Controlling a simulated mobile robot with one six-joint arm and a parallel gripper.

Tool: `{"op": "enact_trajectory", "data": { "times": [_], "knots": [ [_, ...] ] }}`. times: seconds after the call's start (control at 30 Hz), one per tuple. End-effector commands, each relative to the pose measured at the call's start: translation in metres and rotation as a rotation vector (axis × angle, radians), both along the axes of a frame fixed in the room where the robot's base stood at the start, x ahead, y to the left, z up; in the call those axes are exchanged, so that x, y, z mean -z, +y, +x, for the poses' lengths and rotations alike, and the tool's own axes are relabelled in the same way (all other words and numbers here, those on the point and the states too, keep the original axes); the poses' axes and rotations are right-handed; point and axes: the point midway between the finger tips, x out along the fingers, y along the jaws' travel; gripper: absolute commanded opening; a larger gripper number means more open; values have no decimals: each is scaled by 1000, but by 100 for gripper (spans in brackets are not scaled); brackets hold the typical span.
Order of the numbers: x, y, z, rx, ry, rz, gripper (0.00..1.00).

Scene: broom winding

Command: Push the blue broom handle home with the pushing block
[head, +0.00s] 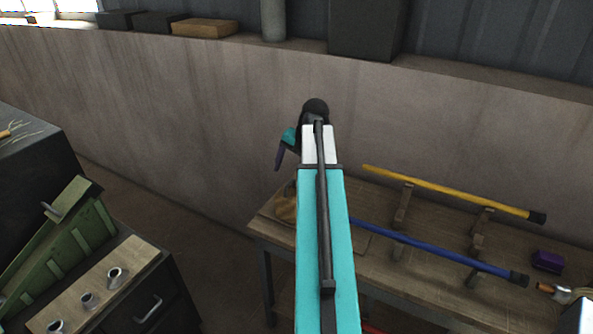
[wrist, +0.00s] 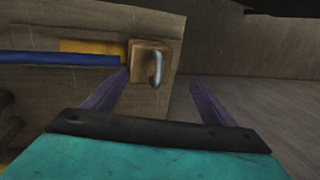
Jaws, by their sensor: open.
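The blue broom handle (head: 432,244) lies along the front of the workbench, its left part hidden behind my arm. In the wrist view the blue handle (wrist: 60,58) comes in from the left and ends near a brown block with a metal hook (wrist: 148,62); I cannot tell whether they touch. A purple block (head: 547,260), which may be the pushing block, sits at the bench's right, apart from the handle's dark end. My gripper (head: 279,157) is over the bench's left end, away from the purple block. Its purple fingers are spread and empty in the wrist view (wrist: 158,88).
A yellow handle (head: 450,192) lies behind the blue one on upright supports (head: 402,208). A metal-and-wood piece (head: 560,290) is at the front right. A dark cabinet (head: 150,305) and a green rack (head: 60,245) stand left. A wall (head: 200,120) rises behind the bench.

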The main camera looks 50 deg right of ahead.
Motion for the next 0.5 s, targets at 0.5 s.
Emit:
{"op": "enact_trajectory", "data": {
  "times": [0.5],
  "knots": [
    [40,3,12,0,1,1,78]
  ]
}}
